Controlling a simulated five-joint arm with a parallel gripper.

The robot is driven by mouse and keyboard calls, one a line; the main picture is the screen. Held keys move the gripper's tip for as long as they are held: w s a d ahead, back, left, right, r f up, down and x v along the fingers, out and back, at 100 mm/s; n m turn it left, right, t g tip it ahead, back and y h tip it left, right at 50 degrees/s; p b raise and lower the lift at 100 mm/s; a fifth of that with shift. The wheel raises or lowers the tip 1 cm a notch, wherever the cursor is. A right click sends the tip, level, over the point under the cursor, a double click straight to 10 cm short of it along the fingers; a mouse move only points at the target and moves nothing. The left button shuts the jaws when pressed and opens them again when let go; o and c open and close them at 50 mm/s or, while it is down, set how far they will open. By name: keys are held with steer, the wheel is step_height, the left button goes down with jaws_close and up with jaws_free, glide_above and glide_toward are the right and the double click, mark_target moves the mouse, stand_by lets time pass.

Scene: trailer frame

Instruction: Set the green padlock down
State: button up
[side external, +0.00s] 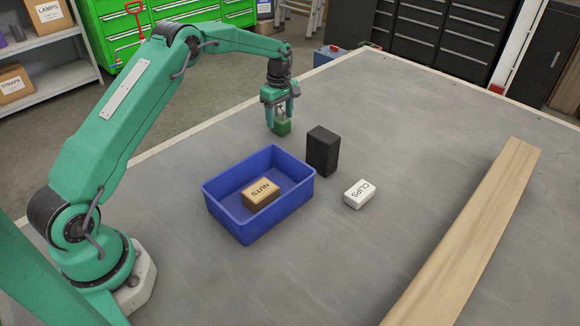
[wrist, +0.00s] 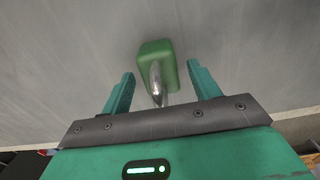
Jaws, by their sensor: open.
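The green padlock (side external: 282,128) is at the far side of the grey table, just beneath my gripper (side external: 281,116). In the wrist view the padlock (wrist: 157,62) shows its green body with a silver shackle pointing toward my gripper (wrist: 160,85). The two fingers stand apart, one on each side of the shackle, with a visible gap on both sides. My gripper is open and the padlock appears to rest on the table, though its underside is hidden.
A blue bin (side external: 225,221) holding a brown NUTS box (side external: 262,193) stands nearer on the table. A black block (side external: 322,151) and a white CLIPS box (side external: 359,194) are to its right. A wooden plank (side external: 470,235) lies at the right.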

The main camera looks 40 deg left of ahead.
step_height(320, 180, up, 11)
steer(key=shift+f, duration=0.2)
stand_by(0.3)
stand_by(0.4)
steer(key=shift+s+d+r, duration=0.1)
steer(key=shift+s+r, duration=0.05)
steer(key=shift+r, duration=0.25)
steer(key=s+d+r+m+t, duration=0.1)
steer(key=s+d+r+m, duration=0.3)
steer(key=s+r, duration=0.35)
steer(key=s+d+r+m+t, duration=0.2)
steer(key=s+d+r+m, duration=0.25)
steer(key=s+r, duration=0.3)
steer(key=s+d+f+m+t, duration=0.1)
steer(key=s+m, duration=0.3)
steer(key=s, duration=0.7)
steer(key=s+d+f+m+t, duration=0.1)
steer(key=s+d+f+m, duration=0.2)
steer(key=s, duration=0.8)
steer(key=shift+s+d+f+m+t, duration=0.15)
steer(key=shift+f+m+t, duration=0.25)
steer(key=shift+m, duration=0.85)
